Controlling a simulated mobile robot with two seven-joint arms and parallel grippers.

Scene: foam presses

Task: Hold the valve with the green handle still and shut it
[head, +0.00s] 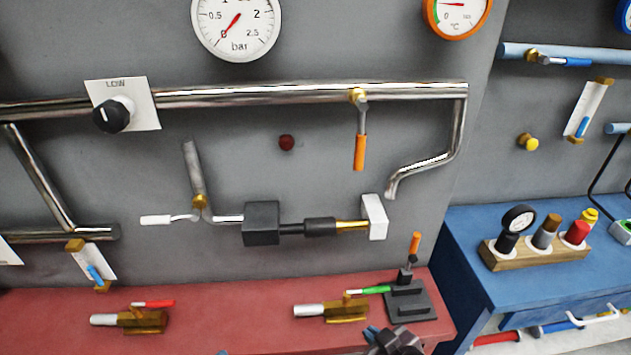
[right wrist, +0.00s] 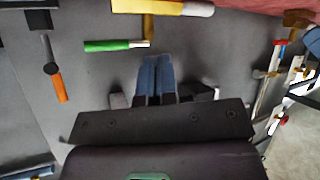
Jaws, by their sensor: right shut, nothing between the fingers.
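The valve with the green handle (head: 345,311) lies on the red bench, with a brass body and a white end at its left. Its green handle (head: 376,290) points right, roughly along the body. In the right wrist view the handle (right wrist: 108,45) is up and left of the fingertips, and the brass body (right wrist: 148,28) is above them. My right gripper (head: 372,331) is shut and empty, just in front of the valve and apart from it; its fingers (right wrist: 157,62) show closed together. A small blue tip at the bottom edge may be my left gripper (head: 222,352); its jaws are hidden.
A black clamp with an orange handle (head: 410,304) stands just right of the valve. A red-handled valve (head: 135,318) lies on the red bench (head: 225,310) at left, with clear room between. Pipes and gauges cover the grey wall behind. A blue bench (head: 470,235) adjoins at right.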

